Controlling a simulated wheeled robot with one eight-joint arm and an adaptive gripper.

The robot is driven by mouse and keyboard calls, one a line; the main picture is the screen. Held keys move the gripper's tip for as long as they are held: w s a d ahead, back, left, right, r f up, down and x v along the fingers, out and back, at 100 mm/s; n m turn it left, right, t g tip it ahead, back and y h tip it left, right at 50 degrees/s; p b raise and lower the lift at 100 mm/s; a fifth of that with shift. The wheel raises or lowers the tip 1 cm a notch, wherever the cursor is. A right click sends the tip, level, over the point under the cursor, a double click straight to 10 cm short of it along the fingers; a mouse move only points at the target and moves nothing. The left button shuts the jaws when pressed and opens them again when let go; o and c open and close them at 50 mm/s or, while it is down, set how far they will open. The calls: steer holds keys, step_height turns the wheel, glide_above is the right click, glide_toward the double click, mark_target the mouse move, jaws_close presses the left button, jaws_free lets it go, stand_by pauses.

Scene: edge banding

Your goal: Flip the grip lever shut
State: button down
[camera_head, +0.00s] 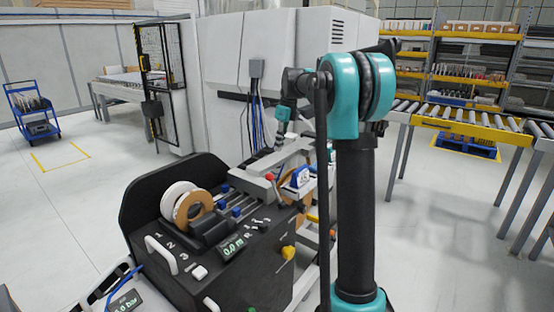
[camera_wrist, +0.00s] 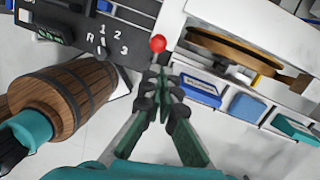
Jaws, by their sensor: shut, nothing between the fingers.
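A round red knob (camera_head: 269,176), seemingly the end of the grip lever, stands at the right side of the black banding machine. In the wrist view the red knob (camera_wrist: 157,44) is just beyond my fingertips; the lever's shaft is mostly hidden. My gripper (camera_wrist: 162,66) is shut and empty, its dark tips close together just below the knob in the picture. I cannot tell whether they touch it. In the head view my gripper is small and partly lost against the grey machine parts above the knob.
A wooden barrel-shaped thing (camera_wrist: 72,92) lies left in the wrist view. Blue boxes (camera_wrist: 198,90) and a brown roll (camera_wrist: 235,50) are right. A roller conveyor (camera_head: 465,122) stands behind right.

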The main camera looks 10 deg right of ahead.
steer(key=shift+w+r, duration=0.15)
steer(key=shift+r, duration=0.65)
steer(key=shift+w+r, duration=0.1)
steer(key=shift+r, duration=0.7)
steer(key=s+d+f+n+t, duration=0.1)
steer(key=s+f+n, duration=0.7)
steer(key=s, duration=0.4)
steer(key=s+d+f+n+t+h, duration=0.1)
steer(key=s+d+f+n, duration=0.1)
steer(key=s+f+n, duration=0.6)
steer(key=s+d+f+n+t+h, duration=0.1)
steer(key=s+d+f+n+t, duration=0.1)
steer(key=s+f+n, duration=0.7)
steer(key=s+f, duration=0.1)
steer(key=s, duration=0.7)
steer(key=shift+s+f, duration=0.2)
steer(key=shift+f, duration=0.15)
